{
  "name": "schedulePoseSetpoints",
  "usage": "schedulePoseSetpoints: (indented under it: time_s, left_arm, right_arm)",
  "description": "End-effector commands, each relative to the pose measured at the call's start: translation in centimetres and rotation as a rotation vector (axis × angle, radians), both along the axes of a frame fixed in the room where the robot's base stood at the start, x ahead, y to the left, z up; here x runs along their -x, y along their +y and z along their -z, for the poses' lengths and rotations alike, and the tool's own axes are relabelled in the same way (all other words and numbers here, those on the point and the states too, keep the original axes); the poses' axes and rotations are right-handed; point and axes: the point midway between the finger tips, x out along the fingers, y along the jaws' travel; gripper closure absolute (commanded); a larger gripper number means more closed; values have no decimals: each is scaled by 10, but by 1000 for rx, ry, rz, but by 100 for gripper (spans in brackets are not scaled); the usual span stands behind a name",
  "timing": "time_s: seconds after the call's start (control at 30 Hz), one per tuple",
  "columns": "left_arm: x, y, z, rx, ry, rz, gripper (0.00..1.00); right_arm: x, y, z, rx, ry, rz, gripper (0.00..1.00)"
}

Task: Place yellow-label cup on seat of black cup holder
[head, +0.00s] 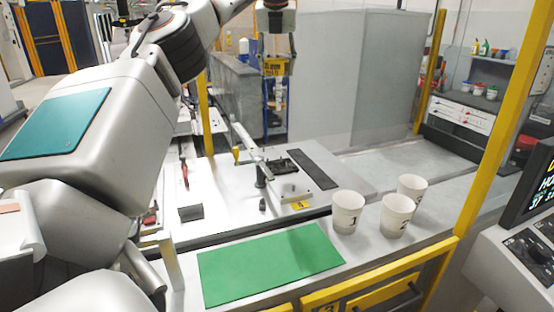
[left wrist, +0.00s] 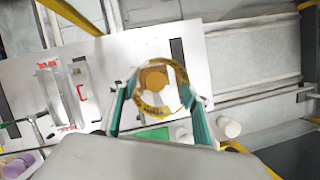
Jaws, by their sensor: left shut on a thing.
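My left gripper (head: 277,62) is high over the white work table in the head view, fingers pointing down. It is shut on the yellow-label cup (head: 275,68), whose yellow band shows between the fingers. In the left wrist view the teal fingers of the gripper (left wrist: 162,92) stand on both sides of the cup (left wrist: 157,80), seen end-on as a round shape with a yellow band. A low black fixture (head: 281,166) sits on the table below; I cannot tell whether it is the black cup holder. My right gripper is not in view.
Three white numbered cups (head: 348,211) stand at the right, next to a green mat (head: 270,264) on the front ledge. A metal bar on a post (head: 262,172) rises from the table. A yellow frame post (head: 503,120) stands at the right.

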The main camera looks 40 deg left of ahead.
Motion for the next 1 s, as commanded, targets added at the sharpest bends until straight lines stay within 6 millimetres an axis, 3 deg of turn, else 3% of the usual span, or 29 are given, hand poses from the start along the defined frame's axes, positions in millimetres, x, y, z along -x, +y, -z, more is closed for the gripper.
schedulePoseSetpoints:
  time_s: [0.27,0.7,1.0]
  left_arm:
    - [1,1,35,0,4,2,87]
    - [1,0,136,0,2,1,87]
    - [0,0,161,0,0,0,87]
  right_arm:
    - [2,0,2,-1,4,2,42]
    - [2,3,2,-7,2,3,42]
    - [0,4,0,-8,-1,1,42]
